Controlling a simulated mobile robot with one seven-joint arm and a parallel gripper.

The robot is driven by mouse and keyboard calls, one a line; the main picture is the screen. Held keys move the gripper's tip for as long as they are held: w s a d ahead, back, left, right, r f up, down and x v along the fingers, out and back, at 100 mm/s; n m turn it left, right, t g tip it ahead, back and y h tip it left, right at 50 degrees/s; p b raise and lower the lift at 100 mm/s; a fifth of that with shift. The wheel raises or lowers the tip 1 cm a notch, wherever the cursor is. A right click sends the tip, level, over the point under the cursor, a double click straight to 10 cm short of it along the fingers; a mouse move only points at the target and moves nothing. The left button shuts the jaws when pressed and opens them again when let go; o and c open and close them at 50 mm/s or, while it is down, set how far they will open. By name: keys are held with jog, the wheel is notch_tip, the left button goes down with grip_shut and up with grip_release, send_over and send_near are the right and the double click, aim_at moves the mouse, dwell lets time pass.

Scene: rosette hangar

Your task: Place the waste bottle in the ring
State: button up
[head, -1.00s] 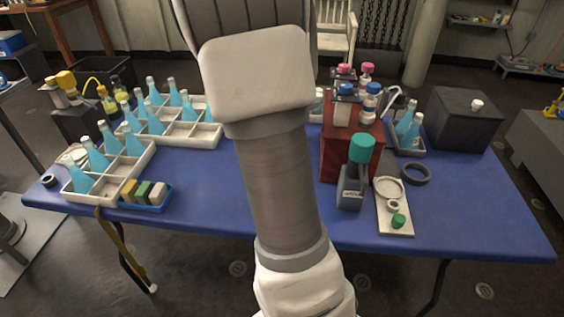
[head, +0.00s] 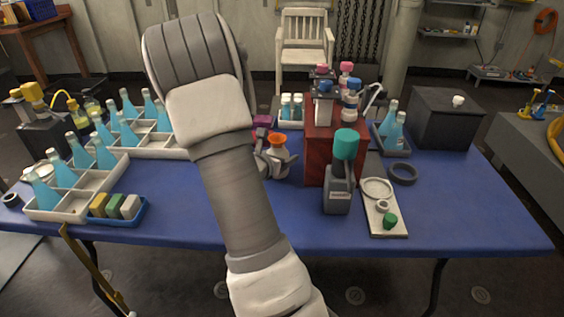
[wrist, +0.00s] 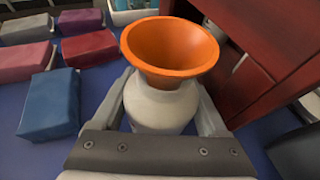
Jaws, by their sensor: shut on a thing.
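A white bottle with a wide orange funnel mouth (head: 278,158), which I take for the waste bottle, is upright left of the red-brown cabinet. My gripper (head: 268,163) is shut on it. In the wrist view the bottle (wrist: 160,108) stands between the two fingers of my gripper (wrist: 163,100), its orange funnel above them. Its base is hidden, so I cannot tell whether it touches the table. A dark flat ring (head: 403,183) lies empty on the blue table, right of the cabinet and behind the white tray.
The red-brown cabinet (head: 322,160) carries several bottles. Coloured blocks (wrist: 48,103) lie left of my gripper. The table's right front (head: 470,215) is clear.

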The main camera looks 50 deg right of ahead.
jog(key=shift+f, duration=0.4)
jog(key=shift+f, duration=0.25)
jog(key=o, duration=1.3)
jog(key=shift+r, duration=0.1)
jog(key=shift+o, duration=0.2)
